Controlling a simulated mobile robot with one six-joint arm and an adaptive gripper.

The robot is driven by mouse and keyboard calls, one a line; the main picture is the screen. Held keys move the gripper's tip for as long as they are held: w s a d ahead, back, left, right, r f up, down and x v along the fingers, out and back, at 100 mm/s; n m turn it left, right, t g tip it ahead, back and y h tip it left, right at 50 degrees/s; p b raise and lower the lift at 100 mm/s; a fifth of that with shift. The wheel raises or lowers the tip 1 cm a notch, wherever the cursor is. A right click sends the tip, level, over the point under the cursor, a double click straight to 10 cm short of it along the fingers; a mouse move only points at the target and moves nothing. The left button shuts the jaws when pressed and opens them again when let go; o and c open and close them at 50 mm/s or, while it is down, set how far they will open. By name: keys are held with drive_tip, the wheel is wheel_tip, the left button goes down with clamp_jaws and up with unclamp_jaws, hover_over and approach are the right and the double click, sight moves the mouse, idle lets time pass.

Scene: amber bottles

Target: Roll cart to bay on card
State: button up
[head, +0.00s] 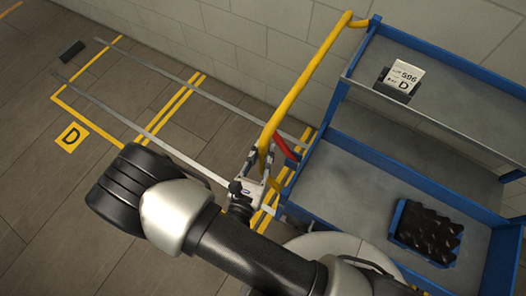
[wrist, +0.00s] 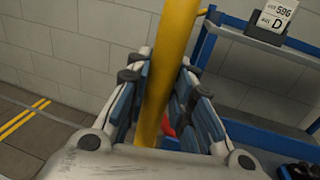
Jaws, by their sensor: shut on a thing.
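The blue cart (head: 345,160) stands at the right with two grey shelves and a yellow push handle (head: 300,88). My gripper (head: 262,164) is shut on the handle's lower part; the wrist view shows the yellow bar (wrist: 168,75) between its fingers (wrist: 163,105). A white card (head: 404,79) in a black holder on the top shelf reads 596 and D; it also shows in the wrist view (wrist: 272,20). Bay D (head: 98,85), outlined in yellow on the floor at left, has a yellow D plate (head: 71,136) at its front.
Two grey rails (head: 185,83) run along the floor from the bay to the cart. A dark stop block (head: 72,51) lies at the bay's far end. Double yellow lines (head: 177,103) cross the floor between. A blue tray of dark bottles (head: 428,232) sits on the lower shelf. A block wall stands behind.

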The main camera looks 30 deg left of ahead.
clamp_jaws()
drive_tip(key=shift+a, duration=0.15)
